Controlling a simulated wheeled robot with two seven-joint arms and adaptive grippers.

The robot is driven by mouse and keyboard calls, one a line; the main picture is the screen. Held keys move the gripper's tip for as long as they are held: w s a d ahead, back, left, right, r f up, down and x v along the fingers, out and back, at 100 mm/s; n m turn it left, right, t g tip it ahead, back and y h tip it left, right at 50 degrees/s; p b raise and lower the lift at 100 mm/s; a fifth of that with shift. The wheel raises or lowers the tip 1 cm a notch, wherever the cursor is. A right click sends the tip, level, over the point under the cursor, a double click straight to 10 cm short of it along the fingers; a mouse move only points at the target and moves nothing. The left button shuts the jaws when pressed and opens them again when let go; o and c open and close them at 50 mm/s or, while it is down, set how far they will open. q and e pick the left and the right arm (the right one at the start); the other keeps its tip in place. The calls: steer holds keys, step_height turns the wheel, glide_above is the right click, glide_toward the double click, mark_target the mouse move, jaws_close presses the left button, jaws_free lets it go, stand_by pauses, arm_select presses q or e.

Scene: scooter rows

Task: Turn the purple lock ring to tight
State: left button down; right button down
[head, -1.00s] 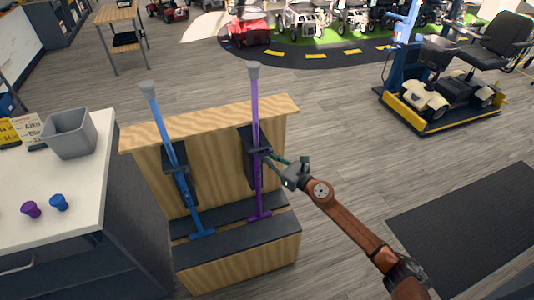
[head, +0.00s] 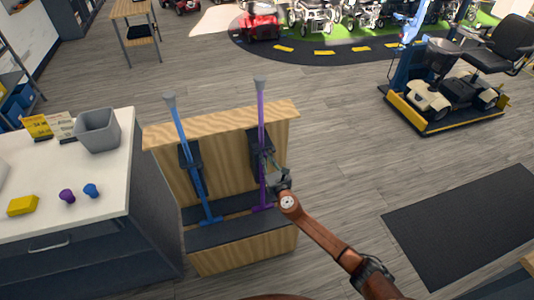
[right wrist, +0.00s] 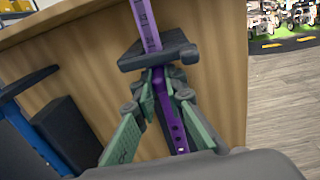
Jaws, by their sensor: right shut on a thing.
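The purple upright pole (head: 261,115) leans against a wooden stand beside a blue pole (head: 181,128). My right gripper (head: 268,160) reaches it from the right, just below the dark bracket. In the right wrist view, the green-padded fingers (right wrist: 159,84) are closed around the purple ring (right wrist: 158,76) under the black bracket (right wrist: 158,57). The fingers cover most of the ring, so its marks cannot be read. The purple tube with holes (right wrist: 171,119) runs down between the fingers. My left gripper is not in view.
The wooden stand (head: 227,127) has a dark foot ledge. A white counter (head: 115,165) at left holds a grey bin (head: 97,131), a yellow block (head: 22,206), and small purple (head: 67,196) and blue (head: 91,190) knobs. The floor to the right is clear around a dark mat (head: 465,225).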

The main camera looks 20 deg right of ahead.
steer(key=shift+a+r+m+h+p, duration=0.1)
steer(key=shift+m+h+p, duration=0.2)
steer(key=shift+h, duration=0.2)
steer(key=c, duration=2)
jaws_free()
steer(key=shift+o, duration=0.2)
steer(key=s, duration=1.2)
steer(key=shift+d, duration=0.25)
